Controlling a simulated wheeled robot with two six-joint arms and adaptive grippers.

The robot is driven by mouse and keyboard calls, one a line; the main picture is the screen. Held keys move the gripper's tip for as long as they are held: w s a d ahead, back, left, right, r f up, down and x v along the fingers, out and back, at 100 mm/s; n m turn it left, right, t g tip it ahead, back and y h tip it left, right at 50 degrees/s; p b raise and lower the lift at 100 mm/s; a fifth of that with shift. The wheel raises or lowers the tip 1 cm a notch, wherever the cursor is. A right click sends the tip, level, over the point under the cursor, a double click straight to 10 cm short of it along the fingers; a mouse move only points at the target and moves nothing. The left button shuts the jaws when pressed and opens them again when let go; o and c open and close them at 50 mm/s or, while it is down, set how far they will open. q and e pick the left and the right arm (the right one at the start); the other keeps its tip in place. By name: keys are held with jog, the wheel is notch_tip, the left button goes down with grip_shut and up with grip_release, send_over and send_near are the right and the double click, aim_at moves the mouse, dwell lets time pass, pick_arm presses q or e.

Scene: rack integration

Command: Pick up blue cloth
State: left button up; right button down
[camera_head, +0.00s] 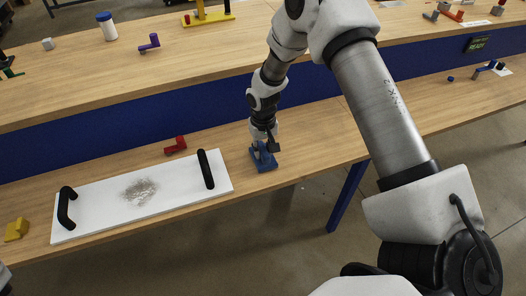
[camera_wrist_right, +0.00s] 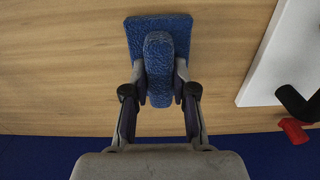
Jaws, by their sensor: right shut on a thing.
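The blue cloth (camera_head: 263,163) lies on the wooden bench to the right of a white tray. In the right wrist view the blue cloth (camera_wrist_right: 174,24) shows as a flat textured pad with a raised rounded ridge. My right gripper (camera_head: 264,150) points down at it from above. In the right wrist view my right gripper (camera_wrist_right: 160,88) has its two fingers on either side of the ridge and is shut on it. The pad appears to rest on the bench.
The white tray (camera_head: 100,205) with black handles and a grey powder patch (camera_head: 140,191) stands at the left. A red part (camera_head: 175,146) lies behind it, a yellow part (camera_head: 16,230) at its left. A blue panel (camera_head: 190,107) rises behind the bench. Bare wood lies right of the cloth.

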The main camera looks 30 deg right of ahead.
aim_at(263, 149)
jog(key=shift+r, duration=0.45)
notch_tip(263, 149, up, 2)
jog(key=shift+a+r+b, duration=0.1)
jog(key=shift+r+b, duration=0.05)
jog(key=shift+b, duration=0.15)
jog(key=s+a+r+b, duration=0.1)
jog(key=s+a+b, duration=0.1)
jog(key=s+a, duration=0.8)
jog(key=shift+s+a+r, duration=0.15)
jog(key=shift+s+a, duration=0.25)
jog(key=shift+s, duration=0.45)
jog(key=shift+w, duration=0.1)
